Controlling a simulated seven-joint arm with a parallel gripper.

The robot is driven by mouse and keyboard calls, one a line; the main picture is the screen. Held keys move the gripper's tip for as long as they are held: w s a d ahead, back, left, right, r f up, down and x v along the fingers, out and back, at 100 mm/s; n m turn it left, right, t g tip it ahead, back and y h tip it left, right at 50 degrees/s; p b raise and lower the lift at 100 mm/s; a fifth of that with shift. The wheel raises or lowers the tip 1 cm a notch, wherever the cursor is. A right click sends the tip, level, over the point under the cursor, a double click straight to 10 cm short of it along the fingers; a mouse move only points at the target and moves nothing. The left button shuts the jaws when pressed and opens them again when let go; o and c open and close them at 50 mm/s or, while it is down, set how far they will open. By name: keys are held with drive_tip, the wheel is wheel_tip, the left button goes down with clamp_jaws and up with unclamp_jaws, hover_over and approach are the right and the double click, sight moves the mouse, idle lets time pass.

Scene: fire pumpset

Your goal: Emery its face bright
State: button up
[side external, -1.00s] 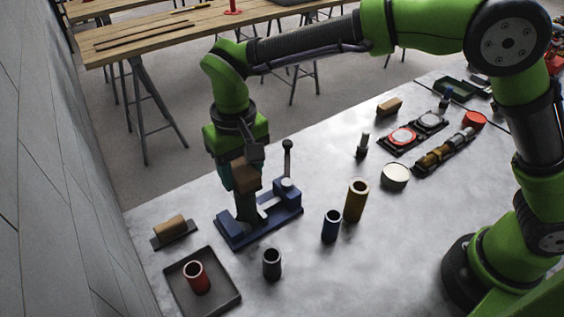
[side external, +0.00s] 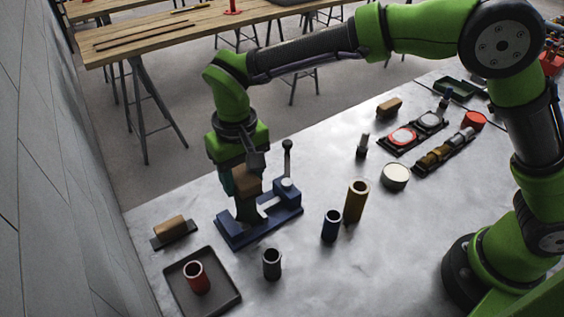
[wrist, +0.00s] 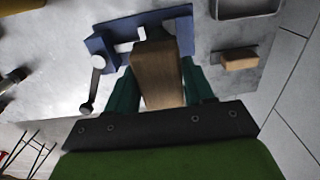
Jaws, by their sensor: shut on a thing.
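My gripper (wrist: 160,90) is shut on a brown wooden block (wrist: 158,75), its dark green fingers on either side. In the side view, the block (side external: 246,181) is over the left part of a blue vise (side external: 285,212) with an upright lever. A dark upright part (side external: 247,208) shows just below the block at the vise; I cannot tell whether it is a clamped piece. The block hides the contact and any face beneath it. In the wrist view, the blue vise (wrist: 100,45) lies beyond the block.
A second brown block (side external: 170,226) rests on a dark pad at left. A tray (side external: 228,297) holds a red cup. The right front bench is clear.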

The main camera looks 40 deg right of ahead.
drive_tip(key=shift+f, duration=0.35)
idle(0.9)
drive_tip(key=shift+w, duration=0.15)
idle(0.4)
drive_tip(key=shift+w, duration=1.3)
drive_tip(key=shift+s, duration=0.15)
idle(1.7)
drive_tip(key=shift+s, duration=2.7)
drive_tip(key=shift+w, duration=0.1)
drive_tip(key=shift+w, duration=2.75)
